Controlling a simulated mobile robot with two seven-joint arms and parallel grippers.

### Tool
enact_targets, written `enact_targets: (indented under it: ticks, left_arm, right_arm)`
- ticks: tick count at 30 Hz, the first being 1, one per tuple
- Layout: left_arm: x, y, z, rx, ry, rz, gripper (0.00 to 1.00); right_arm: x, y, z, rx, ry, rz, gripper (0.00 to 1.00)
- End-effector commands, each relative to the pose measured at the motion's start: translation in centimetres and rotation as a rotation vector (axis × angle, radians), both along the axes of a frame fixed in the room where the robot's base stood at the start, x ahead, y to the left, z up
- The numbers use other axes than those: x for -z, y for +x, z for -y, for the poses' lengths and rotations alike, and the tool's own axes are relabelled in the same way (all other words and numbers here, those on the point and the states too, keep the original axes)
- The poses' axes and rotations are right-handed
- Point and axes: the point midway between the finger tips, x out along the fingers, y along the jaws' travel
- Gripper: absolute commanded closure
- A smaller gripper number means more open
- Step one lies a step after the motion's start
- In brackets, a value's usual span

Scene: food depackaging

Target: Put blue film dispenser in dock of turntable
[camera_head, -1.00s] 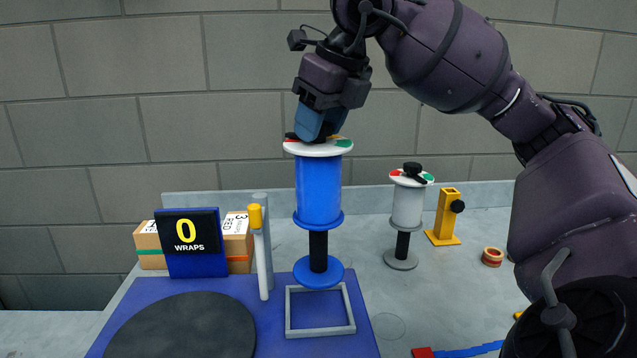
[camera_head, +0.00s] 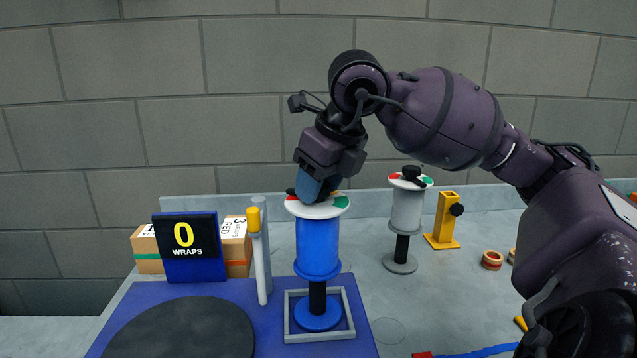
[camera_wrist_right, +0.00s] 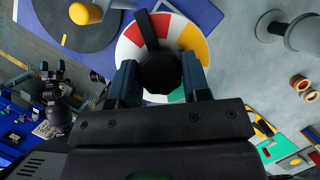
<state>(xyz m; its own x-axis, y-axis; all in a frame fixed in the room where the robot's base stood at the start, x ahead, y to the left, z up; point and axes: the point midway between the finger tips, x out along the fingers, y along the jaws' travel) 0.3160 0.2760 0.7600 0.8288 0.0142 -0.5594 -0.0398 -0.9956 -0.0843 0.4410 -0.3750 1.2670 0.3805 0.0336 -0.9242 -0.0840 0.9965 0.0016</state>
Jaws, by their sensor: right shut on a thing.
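The blue film dispenser (camera_head: 318,249) stands upright, with a blue roll on a black post, a round blue base and a white top disc with coloured segments. Its base is inside the grey square frame of the dock (camera_head: 348,332) on the blue turntable platform. My right gripper (camera_head: 312,196) is shut on the black knob at the dispenser's top. In the right wrist view the knob (camera_wrist_right: 160,73) sits between the fingers, above the coloured disc (camera_wrist_right: 190,40). Whether the base touches the dock floor is hard to tell.
The black turntable disc (camera_head: 185,330) lies left of the dock. A grey post with a yellow top (camera_head: 254,220) and a "0 WRAPS" display (camera_head: 190,247) stand near it.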

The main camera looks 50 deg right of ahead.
Motion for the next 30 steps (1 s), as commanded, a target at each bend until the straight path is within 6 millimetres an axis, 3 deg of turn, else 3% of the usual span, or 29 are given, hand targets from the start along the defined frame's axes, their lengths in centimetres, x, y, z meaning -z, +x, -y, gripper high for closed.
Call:
enact_targets:
  ticks: [11, 12, 17, 26, 30]
  left_arm:
    - [0.3, -0.2, 0.0, 0.0, 0.0, -0.005, 0.0]
    - [0.3, -0.2, 0.0, 0.0, 0.0, -0.005, 0.0]
    - [0.2, -0.2, 0.0, 0.0, 0.0, -0.004, 0.0]
    - [0.1, -0.1, 0.0, 0.0, 0.0, -0.001, 0.0]
    - [-0.2, 0.1, 0.0, 0.0, 0.0, 0.003, 0.0]
  right_arm:
    - [0.3, 0.0, 0.0, 0.0, -0.001, 0.002, 1.0]
    - [0.4, 0.0, 0.0, 0.0, 0.0, 0.0, 0.55]
    - [0.3, 0.0, 0.0, 0.0, 0.0, 0.001, 0.31]
    - [0.1, 0.0, 0.0, 0.0, 0.0, 0.001, 0.31]
    - [-0.8, -0.3, 0.1, 0.001, -0.003, 0.003, 0.31]
